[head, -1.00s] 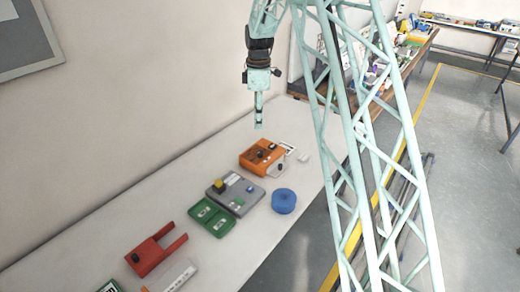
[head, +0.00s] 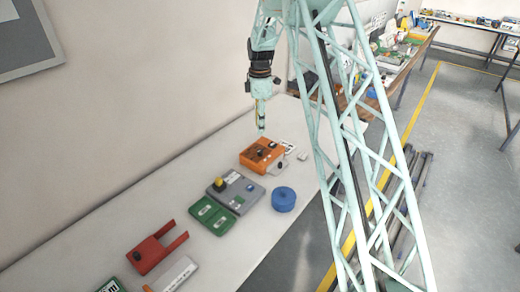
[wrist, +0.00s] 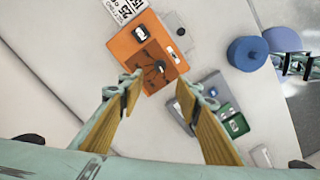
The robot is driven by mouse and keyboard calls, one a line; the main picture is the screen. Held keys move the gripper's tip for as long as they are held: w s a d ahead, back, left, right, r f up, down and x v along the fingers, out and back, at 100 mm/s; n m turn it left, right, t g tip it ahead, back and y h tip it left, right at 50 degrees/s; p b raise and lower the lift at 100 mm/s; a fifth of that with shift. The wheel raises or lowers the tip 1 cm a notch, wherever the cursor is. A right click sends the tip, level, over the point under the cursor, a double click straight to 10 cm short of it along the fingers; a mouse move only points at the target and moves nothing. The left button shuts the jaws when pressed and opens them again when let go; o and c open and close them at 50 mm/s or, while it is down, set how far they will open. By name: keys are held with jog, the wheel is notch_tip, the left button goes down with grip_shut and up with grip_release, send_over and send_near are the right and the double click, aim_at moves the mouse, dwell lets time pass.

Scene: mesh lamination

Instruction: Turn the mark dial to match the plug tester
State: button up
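An orange box (head: 262,154) lies on the bench under my gripper (head: 261,129). In the wrist view the orange box (wrist: 122,46) has a brown panel with a black dial-like part (wrist: 158,66) and thin dark lines. A black-and-white piece (wrist: 140,34) sits beside that panel, and a small black knob (wrist: 181,31) is on a pale plate at its edge. I cannot tell which part is the mark dial or the plug tester. My gripper (wrist: 156,84) is open and empty, its yellow-padded fingers apart above the box.
A grey device (head: 240,188) with a yellow knob, a green case (head: 213,215), a blue round container (head: 284,199) and a red forked piece (head: 150,254) stand along the bench. A printed card (wrist: 124,10) lies beside the orange box. The wall runs along the bench's back.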

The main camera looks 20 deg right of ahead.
aim_at(260, 151)
jog(key=shift+f+p, duration=0.65)
jog(key=shift+f, duration=6.2)
jog(key=c, duration=0.9)
jog(key=shift+o, duration=0.2)
